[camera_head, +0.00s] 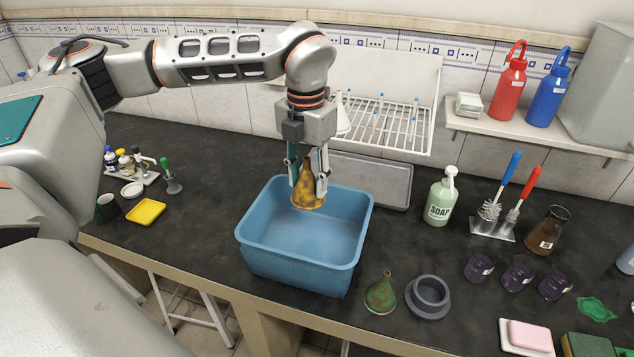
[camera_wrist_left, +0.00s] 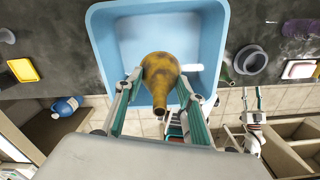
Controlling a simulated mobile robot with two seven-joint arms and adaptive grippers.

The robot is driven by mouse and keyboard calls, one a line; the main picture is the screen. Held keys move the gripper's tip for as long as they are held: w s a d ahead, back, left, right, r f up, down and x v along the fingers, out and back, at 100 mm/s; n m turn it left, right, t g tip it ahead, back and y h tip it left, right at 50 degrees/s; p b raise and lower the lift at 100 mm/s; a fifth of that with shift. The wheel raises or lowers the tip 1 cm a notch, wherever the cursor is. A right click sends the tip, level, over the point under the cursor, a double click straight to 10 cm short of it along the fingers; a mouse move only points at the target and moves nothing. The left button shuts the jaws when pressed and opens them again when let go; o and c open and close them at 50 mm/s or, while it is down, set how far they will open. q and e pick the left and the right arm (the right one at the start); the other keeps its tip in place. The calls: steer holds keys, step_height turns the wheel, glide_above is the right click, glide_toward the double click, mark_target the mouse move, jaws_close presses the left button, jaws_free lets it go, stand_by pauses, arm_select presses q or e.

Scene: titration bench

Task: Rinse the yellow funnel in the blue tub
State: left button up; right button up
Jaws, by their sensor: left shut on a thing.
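The yellow funnel (camera_head: 307,190) has dark brown stains and is held by my left gripper (camera_head: 308,188), whose fingers are shut on it from both sides. The gripper points down over the back part of the blue tub (camera_head: 262,248), with the funnel's stem up and its wide mouth down. In the left wrist view the stained funnel (camera_wrist_left: 160,78) sits between the fingers (camera_wrist_left: 160,98), over the tub (camera_wrist_left: 213,50). The tub's inside looks pale blue; I cannot tell whether there is water.
A dirty green funnel (camera_head: 381,295) and a grey ring (camera_head: 428,297) stand right of the tub. A soap bottle (camera_head: 440,200), brushes (camera_head: 497,205) and purple beakers (camera_head: 518,272) are farther right. A grey tray (camera_head: 372,180) leans behind the tub. A yellow dish (camera_head: 146,212) lies left.

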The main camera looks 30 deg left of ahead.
arm_select(q)
steer(key=shift+f, duration=0.35)
step_height(320, 180, down, 14)
steer(key=b, duration=0.5)
steer(key=shift+s+r+b, duration=0.1)
steer(key=shift+r+b, duration=0.05)
steer(key=shift+b, duration=0.15)
steer(key=shift+f+b, duration=1.1)
steer(key=shift+f, duration=0.35)
arm_select(e)
step_height(320, 180, down, 6)
steer(key=a, duration=0.2)
steer(key=shift+s+f+y, duration=0.15)
steer(key=shift+s+y, duration=0.15)
steer(key=shift+w+r, duration=0.15)
steer(key=shift+r, duration=0.15)
steer(key=shift+f, duration=0.25)
